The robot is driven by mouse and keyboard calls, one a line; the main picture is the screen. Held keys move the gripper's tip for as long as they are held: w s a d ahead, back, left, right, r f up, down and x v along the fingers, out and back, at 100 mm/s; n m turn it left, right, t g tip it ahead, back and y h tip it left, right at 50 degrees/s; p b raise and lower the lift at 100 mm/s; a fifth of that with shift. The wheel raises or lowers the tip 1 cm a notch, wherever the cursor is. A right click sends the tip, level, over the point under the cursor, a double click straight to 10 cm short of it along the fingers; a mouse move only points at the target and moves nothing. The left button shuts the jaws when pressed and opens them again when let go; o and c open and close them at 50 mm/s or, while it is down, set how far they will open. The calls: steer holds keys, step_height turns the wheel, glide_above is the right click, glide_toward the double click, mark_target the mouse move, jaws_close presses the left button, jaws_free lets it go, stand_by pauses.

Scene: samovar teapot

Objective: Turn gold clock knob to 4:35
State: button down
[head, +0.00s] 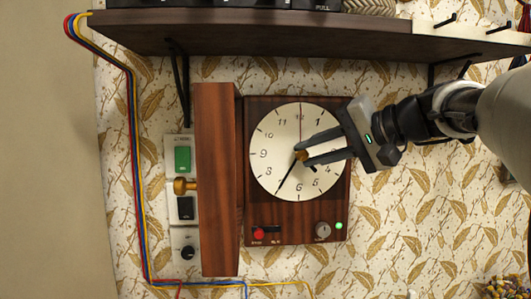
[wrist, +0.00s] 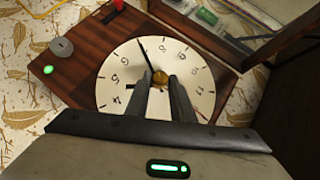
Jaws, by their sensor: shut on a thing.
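The clock (head: 255,215) is a dark wooden panel with a round cream dial (head: 270,140), mounted on the wall. The gold clock knob (head: 301,156) is at the dial's centre; it also shows in the wrist view (wrist: 160,77). My gripper (head: 301,152) reaches in from the right and its two fingertips are closed around the knob. A long black hand (head: 286,176) points to the lower left, about at the 7. A thin red hand (head: 300,120) points up to the 12.
An open wooden door (head: 215,180) with a gold handle (head: 183,186) stands left of the clock. Below the dial are a red button (head: 258,233), a grey dial knob (head: 322,230) and a green light (head: 339,225). A dark shelf (head: 300,30) runs above.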

steer(key=c, duration=1.6)
jaws_free()
steer(key=shift+o, duration=0.2)
steer(key=shift+s, duration=0.1)
steer(key=p+v, duration=0.2)
steer(key=v, duration=1.5)
steer(key=shift+d, duration=0.15)
steer(key=shift+s+f, duration=0.1)
